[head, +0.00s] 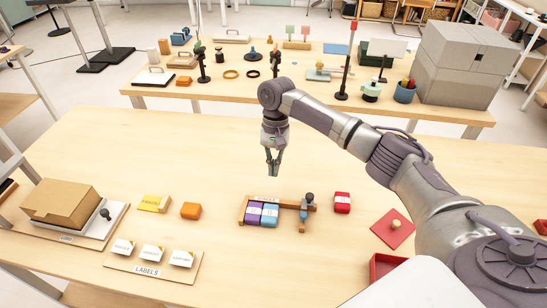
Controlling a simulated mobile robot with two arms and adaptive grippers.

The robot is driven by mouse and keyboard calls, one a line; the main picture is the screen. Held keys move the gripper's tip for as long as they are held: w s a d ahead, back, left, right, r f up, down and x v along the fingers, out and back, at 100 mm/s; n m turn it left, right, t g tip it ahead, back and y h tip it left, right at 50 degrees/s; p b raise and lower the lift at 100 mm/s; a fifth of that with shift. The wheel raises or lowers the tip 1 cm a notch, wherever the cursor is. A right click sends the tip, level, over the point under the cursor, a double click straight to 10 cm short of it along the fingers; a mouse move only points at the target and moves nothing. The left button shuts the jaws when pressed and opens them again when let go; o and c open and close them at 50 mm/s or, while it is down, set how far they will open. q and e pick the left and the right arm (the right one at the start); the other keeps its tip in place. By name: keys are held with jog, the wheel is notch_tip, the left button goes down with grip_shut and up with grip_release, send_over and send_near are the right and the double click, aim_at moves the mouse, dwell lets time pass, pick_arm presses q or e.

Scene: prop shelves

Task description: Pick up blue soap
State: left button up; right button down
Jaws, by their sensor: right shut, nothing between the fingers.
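The blue soap (270,217) sits upright in a wooden rack (292,207) on the near table. A purple soap (253,214) stands directly to its left in the same rack. Each has a pale band. My right gripper (274,172) hangs fingers down above the table, behind the rack in the picture and apart from the soap. Its fingers are shut with nothing between them. My left gripper is not in view.
A tool with a dark knob (308,198) stands at the rack's right end. A red block (342,202) lies to its right and an orange block (191,210) to its left. A cardboard box (60,203) and a label board (150,265) are at left.

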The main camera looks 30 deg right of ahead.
aim_at(270, 199)
jog(key=x, duration=0.4)
jog(key=shift+s+a+f+p, duration=0.2)
jog(key=shift+s+a+p, duration=0.65)
jog(key=shift+s, duration=0.35)
jog(key=shift+s+a, duration=0.35)
jog(key=shift+s, duration=0.05)
jog(key=shift+f, duration=0.1)
